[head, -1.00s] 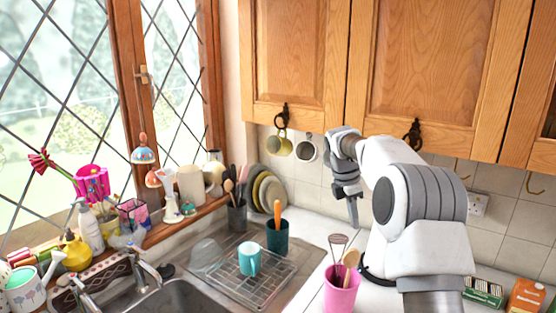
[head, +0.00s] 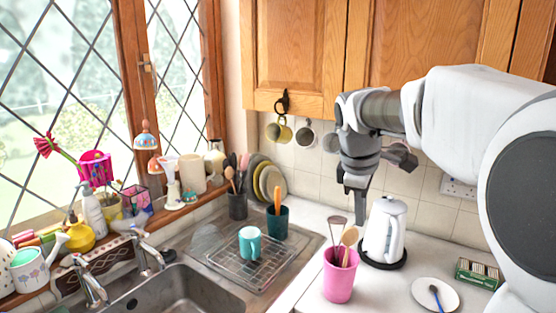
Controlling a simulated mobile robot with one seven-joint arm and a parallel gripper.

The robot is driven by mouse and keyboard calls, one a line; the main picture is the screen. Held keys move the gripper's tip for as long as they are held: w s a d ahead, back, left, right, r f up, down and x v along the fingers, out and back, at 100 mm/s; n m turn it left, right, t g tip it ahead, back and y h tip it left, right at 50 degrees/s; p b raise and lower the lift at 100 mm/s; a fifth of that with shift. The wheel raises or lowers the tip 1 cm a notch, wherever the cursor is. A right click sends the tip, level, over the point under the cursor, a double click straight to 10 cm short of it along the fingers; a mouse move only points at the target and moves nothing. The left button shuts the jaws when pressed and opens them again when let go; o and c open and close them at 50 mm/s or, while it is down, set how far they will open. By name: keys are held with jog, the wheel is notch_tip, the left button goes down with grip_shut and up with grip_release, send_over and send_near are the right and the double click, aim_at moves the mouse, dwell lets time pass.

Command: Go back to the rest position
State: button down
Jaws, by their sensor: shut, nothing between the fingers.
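My gripper (head: 361,206) hangs with its fingers pointing down in the head view. It is shut and empty. It is in front of the tiled wall, just left of the white kettle (head: 385,230) and above the pink utensil pot (head: 340,276). I cannot tell whether it touches the kettle. My arm reaches in from the right side of the view and covers part of the cupboards and wall.
The teal mug (head: 250,240) stands on the wire rack (head: 252,270) beside the sink (head: 180,292). A white plate with a blue spoon (head: 435,295) and a green box (head: 478,272) lie right on the counter. Mugs (head: 305,134) hang under the wooden cupboards (head: 292,55).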

jog(key=s+a+f+m+t+b, duration=0.1)
jog(key=s+f+m, duration=0.2)
jog(key=s, duration=0.5)
jog(key=s+f+m+t+y+b, duration=0.1)
jog(key=s+f+m, duration=0.3)
jog(key=s, duration=0.4)
jog(key=s+a+f+m+t+y+b, duration=0.1)
jog(key=s+f+m+b, duration=0.2)
jog(key=s+m, duration=0.2)
jog(key=shift+s+a+f, duration=0.3)
jog(key=shift+s, duration=1.15)
